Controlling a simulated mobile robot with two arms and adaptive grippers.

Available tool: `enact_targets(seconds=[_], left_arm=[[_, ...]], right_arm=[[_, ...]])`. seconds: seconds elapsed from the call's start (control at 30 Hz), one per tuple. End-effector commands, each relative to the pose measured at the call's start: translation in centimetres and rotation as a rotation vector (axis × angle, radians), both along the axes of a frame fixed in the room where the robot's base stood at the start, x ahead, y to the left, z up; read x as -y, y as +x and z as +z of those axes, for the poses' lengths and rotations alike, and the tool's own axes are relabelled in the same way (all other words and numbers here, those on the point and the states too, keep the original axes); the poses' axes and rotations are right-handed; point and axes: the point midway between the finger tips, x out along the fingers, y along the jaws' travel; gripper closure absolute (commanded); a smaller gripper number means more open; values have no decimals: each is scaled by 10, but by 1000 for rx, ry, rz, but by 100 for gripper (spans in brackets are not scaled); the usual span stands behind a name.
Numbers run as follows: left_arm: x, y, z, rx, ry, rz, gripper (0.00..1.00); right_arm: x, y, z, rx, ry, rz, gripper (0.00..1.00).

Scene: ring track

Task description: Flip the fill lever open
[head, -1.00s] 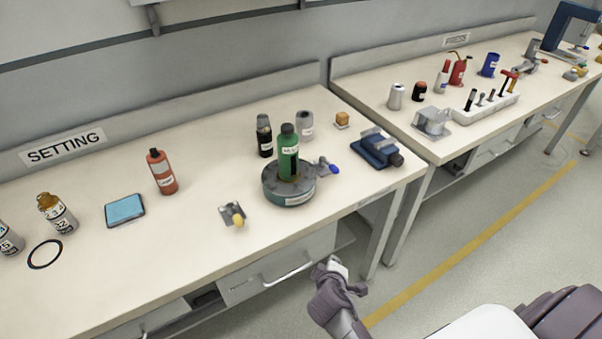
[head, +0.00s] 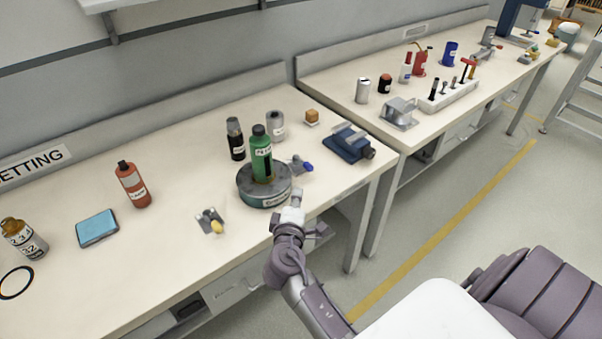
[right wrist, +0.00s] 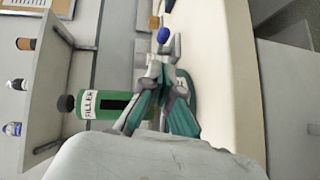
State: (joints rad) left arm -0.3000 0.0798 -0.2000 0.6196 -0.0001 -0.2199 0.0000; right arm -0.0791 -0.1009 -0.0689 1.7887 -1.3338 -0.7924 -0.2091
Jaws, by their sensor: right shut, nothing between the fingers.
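A green bottle (head: 262,160) with a white label stands upright on a round grey-green base (head: 252,190); its label in the right wrist view (right wrist: 95,106) seems to read FILLER. A grey lever piece with a blue tip (head: 307,167) sits at the right side of the base; its blue tip also shows in the right wrist view (right wrist: 163,35), beyond my fingers. A lever with a yellow tip (head: 217,227) sits apart, left of the base. My right gripper (head: 297,194) is shut and empty, just in front of the base near the blue-tipped lever. My left gripper is out of view.
Behind the base stand a black bottle (head: 236,138) and a grey can (head: 275,126). A blue vise-like block (head: 343,142) lies to the right, near the bench edge. An orange bottle (head: 132,184) and a blue tablet (head: 97,229) are on the left. Bench space in front is clear.

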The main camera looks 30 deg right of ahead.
Motion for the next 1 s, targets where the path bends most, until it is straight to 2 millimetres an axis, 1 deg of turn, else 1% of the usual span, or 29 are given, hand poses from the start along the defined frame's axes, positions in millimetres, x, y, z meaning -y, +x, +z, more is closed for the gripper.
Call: enact_targets(seconds=[0.2,0.3,0.37,0.6,0.8,1.0], left_arm=[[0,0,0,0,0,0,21],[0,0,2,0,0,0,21],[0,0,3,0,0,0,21],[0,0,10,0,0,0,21],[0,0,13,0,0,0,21],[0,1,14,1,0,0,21]], right_arm=[[0,0,0,0,1,0,100],[4,5,0,1,-1,0,100],[8,10,0,0,-1,1,100],[36,43,-5,0,-1,0,100],[55,66,-11,-1,-1,0,100],[64,75,-14,0,1,0,100]])
